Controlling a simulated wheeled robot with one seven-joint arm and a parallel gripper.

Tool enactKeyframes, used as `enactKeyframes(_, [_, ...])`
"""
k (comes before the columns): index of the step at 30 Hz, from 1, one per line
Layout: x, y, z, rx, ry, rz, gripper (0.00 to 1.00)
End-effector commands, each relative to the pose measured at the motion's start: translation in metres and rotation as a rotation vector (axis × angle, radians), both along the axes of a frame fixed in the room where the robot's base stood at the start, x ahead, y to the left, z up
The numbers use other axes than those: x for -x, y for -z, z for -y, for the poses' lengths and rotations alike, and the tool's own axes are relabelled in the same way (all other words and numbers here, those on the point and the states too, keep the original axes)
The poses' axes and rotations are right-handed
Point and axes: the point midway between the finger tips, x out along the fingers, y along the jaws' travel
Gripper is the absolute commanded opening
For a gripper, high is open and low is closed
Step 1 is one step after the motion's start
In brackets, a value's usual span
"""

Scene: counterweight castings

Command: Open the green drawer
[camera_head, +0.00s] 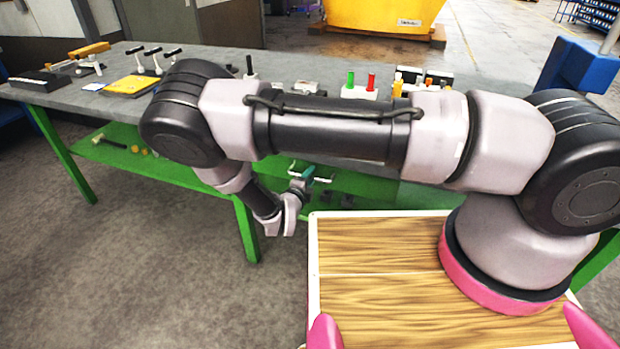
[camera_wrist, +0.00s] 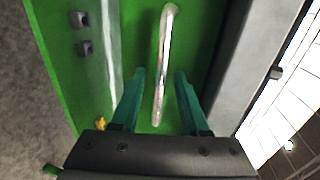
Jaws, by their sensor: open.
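The green drawer (camera_wrist: 190,40) fills the middle of the wrist view, its front under the grey bench top. A long pale bar handle (camera_wrist: 163,60) runs across the drawer front. My gripper (camera_wrist: 160,78) is open, with one teal finger on each side of the handle in the picture. I cannot tell whether the fingers touch the bar. In the head view my gripper (camera_head: 308,174) is small beside the bench, with the pale handle (camera_head: 325,177) near it. My arm hides much of the drawer front there.
A green lower shelf (camera_head: 125,150) carries a hammer-like tool (camera_head: 108,141). Grey floor (camera_head: 140,250) is clear in front at the left.

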Motion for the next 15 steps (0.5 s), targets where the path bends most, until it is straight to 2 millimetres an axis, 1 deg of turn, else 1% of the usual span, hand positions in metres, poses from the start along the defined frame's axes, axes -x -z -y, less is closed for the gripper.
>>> enactKeyframes(4, [0.0002,0.0000,-0.0001,0.000,0.000,0.000,0.45])
enactKeyframes(5, [0.0003,-0.0001,-0.0001,0.000,0.000,0.000,0.37])
enactKeyframes(6, [0.0003,-0.0001,-0.0001,0.000,0.000,0.000,0.22])
enactKeyframes(8, [0.0004,-0.0001,-0.0001,0.000,0.000,0.000,0.00])
enactKeyframes(15, [0.0005,-0.0001,-0.0002,-0.001,0.000,0.000,0.00])
